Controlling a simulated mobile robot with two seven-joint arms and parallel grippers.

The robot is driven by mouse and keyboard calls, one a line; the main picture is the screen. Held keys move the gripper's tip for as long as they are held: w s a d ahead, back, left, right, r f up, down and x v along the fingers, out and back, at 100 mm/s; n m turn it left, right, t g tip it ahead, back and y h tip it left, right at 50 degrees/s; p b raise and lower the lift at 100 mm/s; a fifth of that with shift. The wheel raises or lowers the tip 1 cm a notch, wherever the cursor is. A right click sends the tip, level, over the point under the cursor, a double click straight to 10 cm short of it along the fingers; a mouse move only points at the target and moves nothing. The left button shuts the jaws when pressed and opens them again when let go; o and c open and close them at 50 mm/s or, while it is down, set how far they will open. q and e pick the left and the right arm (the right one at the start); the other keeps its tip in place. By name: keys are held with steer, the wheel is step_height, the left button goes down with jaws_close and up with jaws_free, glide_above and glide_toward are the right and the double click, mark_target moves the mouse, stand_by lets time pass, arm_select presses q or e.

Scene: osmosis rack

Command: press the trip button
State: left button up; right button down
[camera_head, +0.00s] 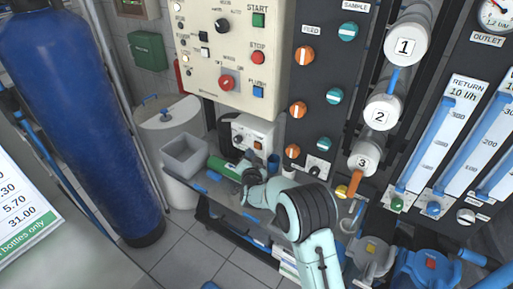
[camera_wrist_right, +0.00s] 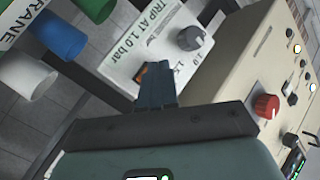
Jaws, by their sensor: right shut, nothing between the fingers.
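A white box (camera_head: 252,133) stands on the shelf below the cream control panel. In the right wrist view the box (camera_wrist_right: 146,42) carries the words "TRIP AT 1.0 bar" and a grey knob (camera_wrist_right: 191,38). An orange-red piece, seemingly the trip button (camera_wrist_right: 140,73), shows on its face just left of my fingertips and is partly hidden by them. My right gripper (camera_head: 248,157) is in front of the box; its fingers (camera_wrist_right: 156,74) are shut and empty, close to the button. I cannot tell whether they touch it. My left gripper is not in view.
A grey bin (camera_head: 185,156) and a green cylinder (camera_head: 221,167) are left of my right gripper. The cream panel (camera_head: 215,75) with START and STOP buttons hangs above. Numbered white tubes (camera_head: 382,110) and flow meters stand to the right. A large blue tank (camera_head: 75,110) is at left.

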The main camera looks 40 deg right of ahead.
steer(key=a, duration=0.2)
steer(key=s+a, duration=0.1)
steer(key=a, duration=0.1)
steer(key=shift+s+a+b, duration=0.1)
steer(key=shift+a+b, duration=0.05)
steer(key=shift+b, duration=0.2)
stand_by(0.7)
